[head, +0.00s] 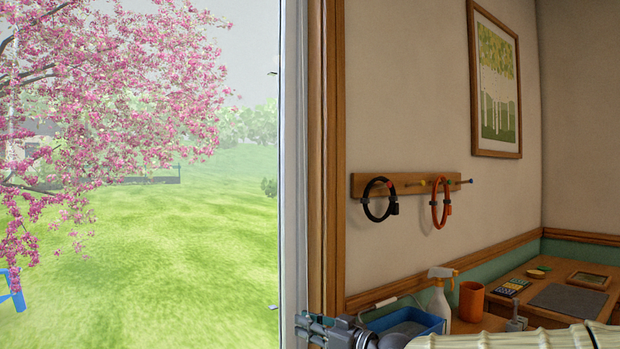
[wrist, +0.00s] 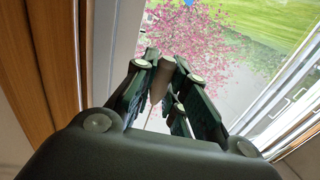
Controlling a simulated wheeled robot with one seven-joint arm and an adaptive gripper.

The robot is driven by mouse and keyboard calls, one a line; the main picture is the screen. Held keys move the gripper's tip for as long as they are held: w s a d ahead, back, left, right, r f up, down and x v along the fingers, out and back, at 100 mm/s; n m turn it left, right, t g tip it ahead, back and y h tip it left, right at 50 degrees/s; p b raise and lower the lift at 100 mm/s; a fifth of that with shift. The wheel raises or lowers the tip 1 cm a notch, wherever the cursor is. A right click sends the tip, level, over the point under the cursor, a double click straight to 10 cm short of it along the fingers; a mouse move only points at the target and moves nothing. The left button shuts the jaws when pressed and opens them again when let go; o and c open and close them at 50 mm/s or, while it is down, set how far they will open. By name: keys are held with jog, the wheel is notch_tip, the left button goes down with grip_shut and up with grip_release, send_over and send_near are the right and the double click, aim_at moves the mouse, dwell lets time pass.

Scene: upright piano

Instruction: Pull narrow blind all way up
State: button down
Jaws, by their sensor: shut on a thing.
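My gripper (head: 318,328) is low in the head view, in front of the window frame's right side. In the wrist view my gripper (wrist: 163,84) has its dark fingers closed around a small grey-brown cord pull (wrist: 161,80). A thin cord (wrist: 149,116) runs from the pull. The narrow blind itself shows in neither view, so its height cannot be told. The window (head: 150,210) looks uncovered where it shows in the head view.
Right of the wooden window trim (head: 331,150), a peg rail (head: 405,183) holds a black ring and an orange ring. Below stand a blue tray (head: 432,320), a spray bottle (head: 438,303), an orange cup (head: 471,300) and a wooden desk (head: 590,303). White window framing (wrist: 118,50) is close beside my fingers.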

jog(key=shift+f, duration=0.2)
notch_tip(320, 180, down, 8)
jog(key=b, duration=0.4)
jog(key=shift+r+b, duration=0.25)
jog(key=shift+b, duration=0.15)
jog(key=c, duration=1.3)
grip_release()
jog(key=shift+s+d, duration=0.1)
jog(key=shift+v, duration=2.35)
jog(key=shift+d, duration=0.15)
